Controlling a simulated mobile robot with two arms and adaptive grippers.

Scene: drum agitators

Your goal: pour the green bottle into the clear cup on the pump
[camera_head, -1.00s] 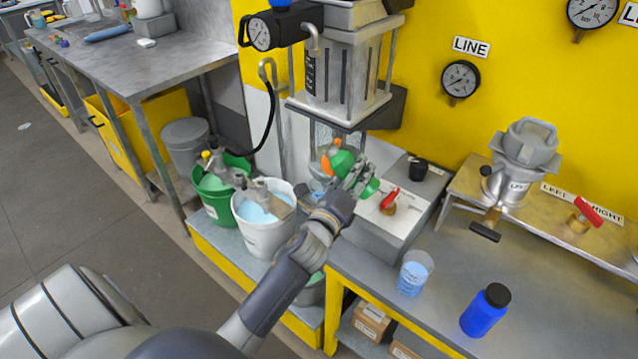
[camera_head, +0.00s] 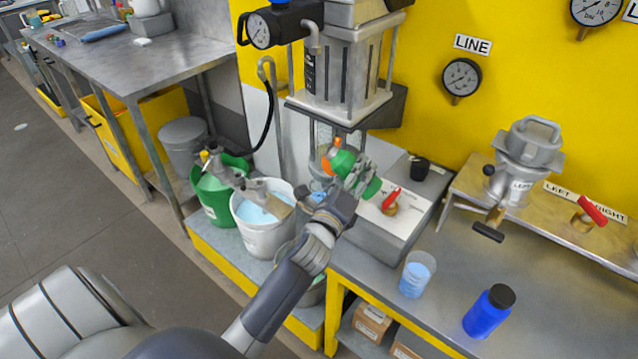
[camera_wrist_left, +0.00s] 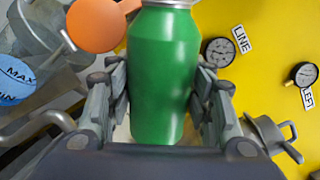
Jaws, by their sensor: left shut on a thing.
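My left gripper (camera_head: 356,176) is shut around the body of the green bottle (camera_head: 343,162). The bottle is tilted, its neck toward the upper left in the head view. In the left wrist view the bottle (camera_wrist_left: 163,75) sits between both fingers, with an orange round cap (camera_wrist_left: 95,24) hanging beside its neck. The clear cup (camera_head: 324,133) is under the pump (camera_head: 345,75), partly hidden behind the bottle. In the left wrist view, a clear vessel with blue MAX and MIN markings (camera_wrist_left: 16,78) shows at the left edge. I cannot tell whether liquid flows. My right gripper is not in view.
A red-handled valve (camera_head: 391,201) and a black knob (camera_head: 419,167) are right of the gripper. A beaker of blue liquid (camera_head: 416,275) and a blue bottle (camera_head: 489,311) stand on the bench. Green and white buckets (camera_head: 262,235) stand lower left. A black hose (camera_head: 268,125) hangs left of the pump.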

